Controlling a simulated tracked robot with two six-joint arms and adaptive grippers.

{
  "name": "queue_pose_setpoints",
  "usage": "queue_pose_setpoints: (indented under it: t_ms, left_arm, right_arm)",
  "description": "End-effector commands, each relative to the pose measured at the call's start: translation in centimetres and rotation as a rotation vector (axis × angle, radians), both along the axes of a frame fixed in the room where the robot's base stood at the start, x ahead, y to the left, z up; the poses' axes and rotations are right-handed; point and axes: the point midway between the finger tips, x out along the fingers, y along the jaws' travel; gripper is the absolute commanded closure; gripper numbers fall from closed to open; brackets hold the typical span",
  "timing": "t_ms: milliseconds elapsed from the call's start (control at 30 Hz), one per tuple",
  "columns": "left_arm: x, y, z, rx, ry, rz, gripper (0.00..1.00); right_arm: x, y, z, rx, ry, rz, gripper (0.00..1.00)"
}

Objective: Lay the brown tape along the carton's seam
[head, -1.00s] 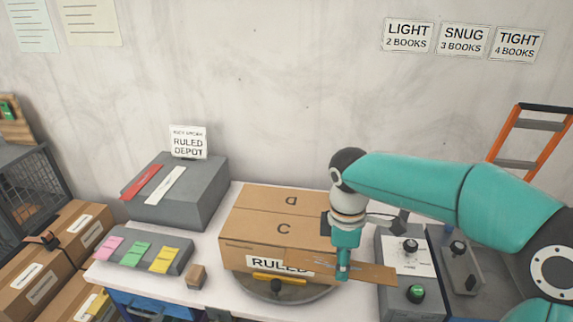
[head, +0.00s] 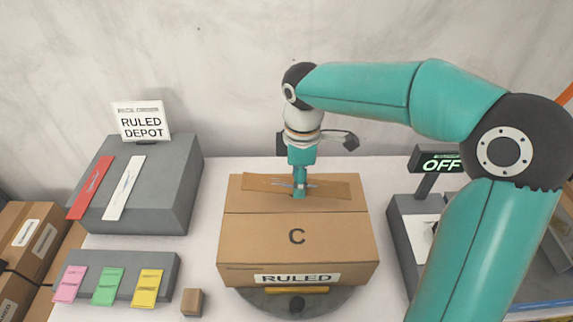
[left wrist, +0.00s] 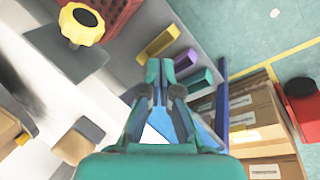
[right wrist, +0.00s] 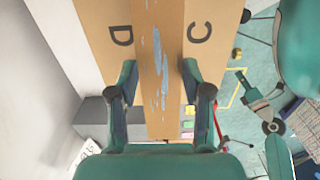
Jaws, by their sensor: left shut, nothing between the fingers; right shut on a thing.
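The brown carton (head: 297,250) stands on a round grey turntable (head: 330,305), with its seam (head: 297,213) running left to right across the top. My right gripper (head: 299,190) is shut on the brown tape (head: 330,189), a flat strip with pale bluish streaks. The tape lies roughly parallel to the seam and appears behind it in the head view. In the right wrist view the tape (right wrist: 160,65) runs between the letters C and D, hiding the carton middle. I cannot tell its exact height above the carton. My left gripper (left wrist: 160,70) is shut and empty, outside the head view.
A grey stand (head: 165,185) at left holds a red strip (head: 90,188) and a white strip (head: 123,188). Coloured cards and a small wooden block (head: 191,302) lie in front. A device reading OFF (head: 437,163) stands at right. Bare tabletop lies on both sides of the carton.

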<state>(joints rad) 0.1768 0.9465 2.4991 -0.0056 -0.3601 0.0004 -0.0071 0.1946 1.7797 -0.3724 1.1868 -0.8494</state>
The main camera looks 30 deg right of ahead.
Motion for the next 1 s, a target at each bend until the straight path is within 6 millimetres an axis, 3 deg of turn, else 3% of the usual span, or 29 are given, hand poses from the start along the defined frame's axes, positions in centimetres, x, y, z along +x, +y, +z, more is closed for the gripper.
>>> queue_pose_setpoints:
  t_ms: [467, 1000]
  left_arm:
    - [0.0, 0.0, 0.0, 0.0, 0.0, 0.0, 1.0]
    - [0.0, 0.0, -3.7, 0.0, 0.0, 0.0, 1.0]
  right_arm:
    - [0.4, 0.4, -0.1, 0.0, 0.001, 0.017, 0.69]
    - [0.4, 0.4, -4.8, -0.001, 0.003, 0.015, 0.69]
